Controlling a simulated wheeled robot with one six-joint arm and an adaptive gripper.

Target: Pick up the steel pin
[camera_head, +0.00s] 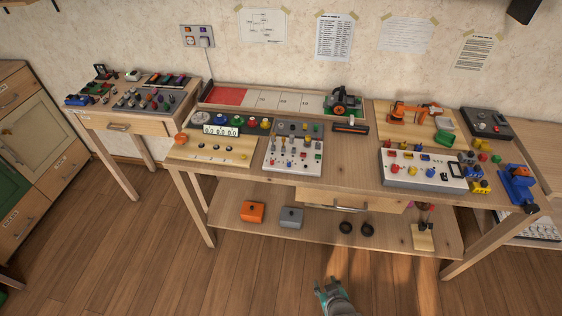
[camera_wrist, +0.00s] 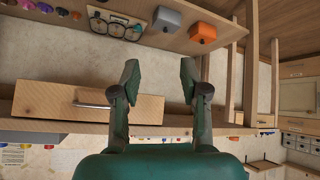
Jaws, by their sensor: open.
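I cannot make out the steel pin for sure. Small pegs and pins stand in the grey peg panel (camera_head: 292,149) at the middle of the workbench and on the pale board (camera_head: 212,149) at its left. They are too small to tell which is steel. My gripper (camera_head: 327,283) is at the bottom of the head view, in front of the bench and over the floor. In the wrist view my gripper (camera_wrist: 159,72) is open, with nothing between its fingers. The wrist view shows the bench drawer and lower shelf, with no pin visible.
The bench drawer (camera_head: 350,202) sticks out at the front. An orange box (camera_head: 252,211) and a grey box (camera_head: 291,217) stand on the lower shelf. A white panel (camera_head: 422,171) and a blue vise (camera_head: 517,184) are at the right. Floor (camera_head: 130,260) before the bench is clear.

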